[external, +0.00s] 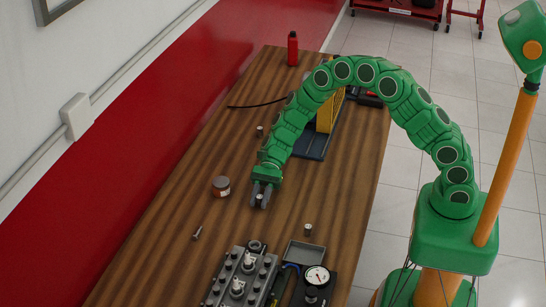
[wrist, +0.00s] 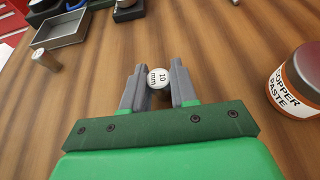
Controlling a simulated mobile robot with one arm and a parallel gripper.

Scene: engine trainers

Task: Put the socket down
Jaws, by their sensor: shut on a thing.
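The socket (wrist: 159,77) is a small light cylinder with "10 mm" printed on its end. It sits between the two grey fingers of my gripper (wrist: 159,88) in the wrist view, with the marked end facing the camera. The fingers are shut on it. In the external view my gripper (external: 261,195) points down over the middle of the wooden table (external: 190,160), and the socket (external: 259,197) shows small between its fingertips. I cannot tell whether the socket touches the tabletop.
A copper paste jar (external: 221,186) stands left of my gripper. Another small cylinder (external: 308,229) stands near a grey tray (external: 304,253). An engine block (external: 243,278) and a dial gauge (external: 317,276) lie nearer the front. A red bottle (external: 292,48) stands at the far end. Bare wood surrounds my gripper.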

